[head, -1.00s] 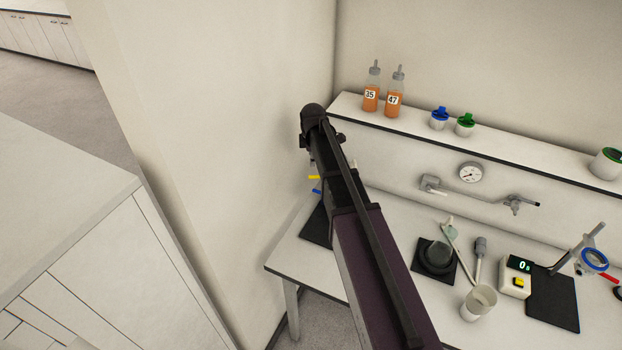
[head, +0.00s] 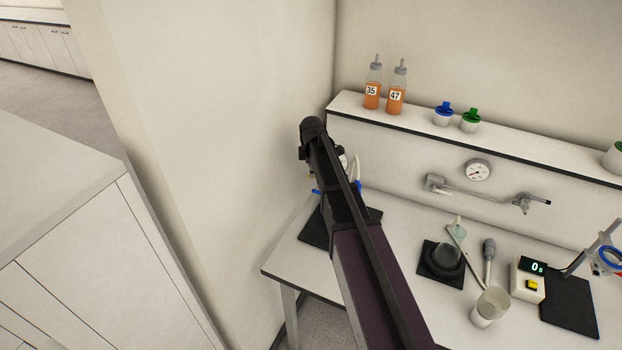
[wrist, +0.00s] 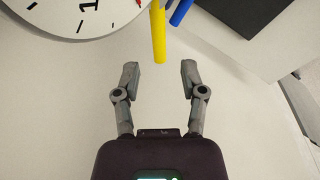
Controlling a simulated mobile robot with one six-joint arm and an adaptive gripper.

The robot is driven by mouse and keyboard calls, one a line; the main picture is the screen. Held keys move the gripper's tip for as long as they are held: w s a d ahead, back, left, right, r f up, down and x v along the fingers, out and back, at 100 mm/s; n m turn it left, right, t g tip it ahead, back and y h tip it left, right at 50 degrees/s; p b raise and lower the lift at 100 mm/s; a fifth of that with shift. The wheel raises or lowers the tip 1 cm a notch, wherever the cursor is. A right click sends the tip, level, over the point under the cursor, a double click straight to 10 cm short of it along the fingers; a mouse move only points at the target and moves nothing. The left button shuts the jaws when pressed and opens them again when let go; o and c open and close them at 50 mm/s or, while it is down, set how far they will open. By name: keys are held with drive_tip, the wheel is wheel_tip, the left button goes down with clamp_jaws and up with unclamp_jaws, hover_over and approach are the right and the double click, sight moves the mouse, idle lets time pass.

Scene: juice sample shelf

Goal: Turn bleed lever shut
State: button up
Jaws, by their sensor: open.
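A yellow lever (wrist: 158,32) points down from the top of the wrist view, with a blue bar (wrist: 181,11) beside it. No label shows which lever is the bleed lever. My gripper (wrist: 160,68) is open and empty. The yellow lever's free end lies about between its fingertips, with a gap on each side; I cannot tell its depth. In the head view my arm hides most of this spot, and only a bit of blue bar (head: 317,191) shows.
A black mat (head: 315,233) lies below my arm. Bottles 35 (head: 372,92) and 47 (head: 397,96) stand on the shelf (head: 420,134). A wall (head: 235,120) is close on the left.

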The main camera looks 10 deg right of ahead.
drive_tip(key=shift+w+f+b, duration=0.25)
drive_tip(key=shift+f+b, duration=0.75)
drive_tip(key=shift+f, duration=0.3)
clamp_jaws()
